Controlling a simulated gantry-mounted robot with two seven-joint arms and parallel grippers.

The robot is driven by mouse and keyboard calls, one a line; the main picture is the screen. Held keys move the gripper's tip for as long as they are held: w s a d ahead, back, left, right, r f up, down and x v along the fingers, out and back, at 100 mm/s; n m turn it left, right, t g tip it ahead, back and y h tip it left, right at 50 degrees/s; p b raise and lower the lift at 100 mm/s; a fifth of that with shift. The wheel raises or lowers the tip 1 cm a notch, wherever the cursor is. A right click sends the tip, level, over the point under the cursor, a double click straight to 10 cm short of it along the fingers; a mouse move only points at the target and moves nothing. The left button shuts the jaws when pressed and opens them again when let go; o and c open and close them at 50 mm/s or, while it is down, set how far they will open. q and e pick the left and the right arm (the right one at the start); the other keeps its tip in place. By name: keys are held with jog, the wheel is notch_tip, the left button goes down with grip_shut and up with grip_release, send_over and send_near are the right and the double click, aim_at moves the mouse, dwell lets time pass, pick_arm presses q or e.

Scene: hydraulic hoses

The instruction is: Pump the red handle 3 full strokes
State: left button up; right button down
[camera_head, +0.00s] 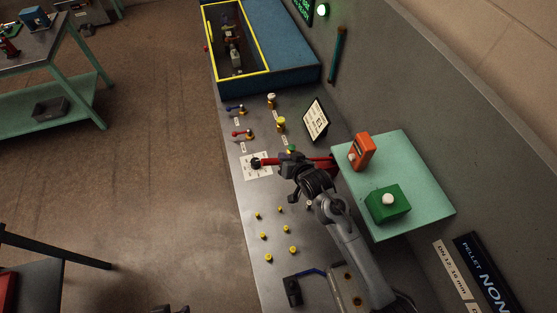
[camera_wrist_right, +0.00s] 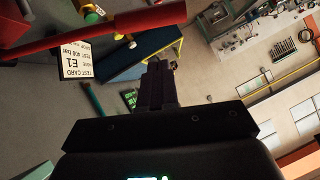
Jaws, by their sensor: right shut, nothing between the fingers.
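The red handle (camera_head: 320,160) is a long bar over the bench, running left to right to a dark end at a white card. In the right wrist view the red handle (camera_wrist_right: 110,27) crosses the top left. My right gripper (camera_head: 284,171) is beside the bar in the head view, its fingers partly hard to make out against it. In the right wrist view the right gripper's fingers (camera_wrist_right: 158,66) are together with nothing between them, and the bar passes beyond them. A dark piece at the bottom edge, perhaps my left gripper (camera_head: 170,309), barely shows.
Small red lever (camera_head: 242,135), blue lever (camera_head: 236,108) and several yellow knobs stand on the grey bench (camera_head: 240,190). A test card (camera_head: 316,120) stands behind. A green shelf (camera_head: 420,185) with an orange device (camera_head: 361,151) and a green button box (camera_head: 387,203) is at right.

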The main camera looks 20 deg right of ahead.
pick_arm(q)
jog(key=shift+r+p, duration=0.45)
jog(key=shift+r, duration=0.15)
pick_arm(e)
jog(key=f, duration=0.1)
jog(key=w+a+f, duration=0.1)
jog(key=f, duration=0.1)
jog(key=w+f, duration=0.1)
jog(key=shift+a+f, duration=0.2)
